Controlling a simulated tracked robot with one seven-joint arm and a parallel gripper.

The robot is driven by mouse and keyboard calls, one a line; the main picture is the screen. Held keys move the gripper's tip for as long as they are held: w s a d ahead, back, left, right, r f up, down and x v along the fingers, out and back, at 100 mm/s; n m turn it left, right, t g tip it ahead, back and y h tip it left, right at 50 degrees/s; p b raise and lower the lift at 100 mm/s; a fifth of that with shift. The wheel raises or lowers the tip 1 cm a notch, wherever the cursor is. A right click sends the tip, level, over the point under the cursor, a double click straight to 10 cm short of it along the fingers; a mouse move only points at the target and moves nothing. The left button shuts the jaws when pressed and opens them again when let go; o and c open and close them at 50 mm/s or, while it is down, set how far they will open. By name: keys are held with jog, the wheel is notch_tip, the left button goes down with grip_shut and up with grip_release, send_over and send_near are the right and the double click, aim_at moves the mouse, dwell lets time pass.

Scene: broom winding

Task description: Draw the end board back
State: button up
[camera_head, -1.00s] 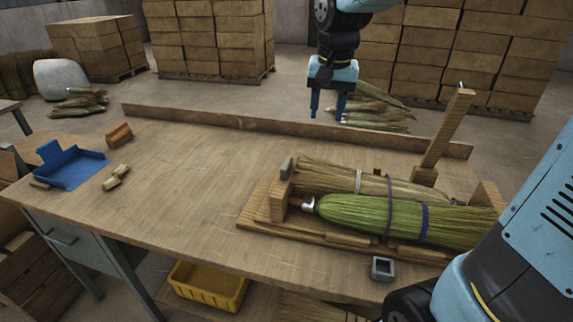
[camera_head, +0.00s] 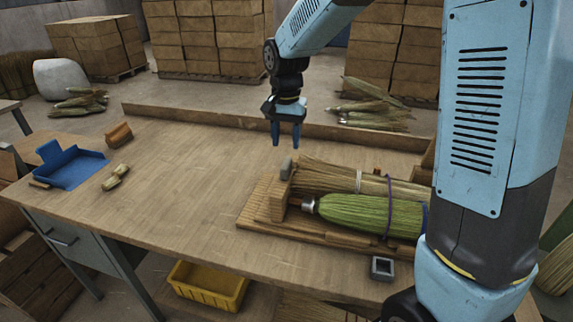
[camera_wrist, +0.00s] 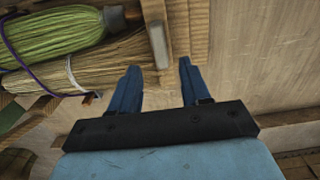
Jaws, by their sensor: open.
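The end board (camera_head: 279,200) is an upright wooden block at the left end of the wooden cradle (camera_head: 248,216). A grey grip (camera_head: 287,168) stands on its top; it also shows in the wrist view (camera_wrist: 160,45). A green broom head (camera_head: 365,215) with a metal collar lies in the cradle, collar toward the end board. A straw-coloured bundle (camera_head: 325,176) lies behind it. My gripper (camera_head: 286,144) is open and empty, pointing down above the grey grip. In the wrist view my fingertips (camera_wrist: 158,68) lie either side of the grip's near end; contact cannot be told.
A low wooden rail (camera_head: 205,117) runs along the table's back edge. A blue dustpan-like tray (camera_head: 75,172), a brown block (camera_head: 119,134) and short pale pieces (camera_head: 115,178) lie at left. A grey square piece (camera_head: 382,268) sits at the front.

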aim_at(286, 162)
notch_tip(286, 162, down, 9)
jog(key=shift+r, duration=0.15)
jog(key=shift+c, duration=0.5)
grip_shut()
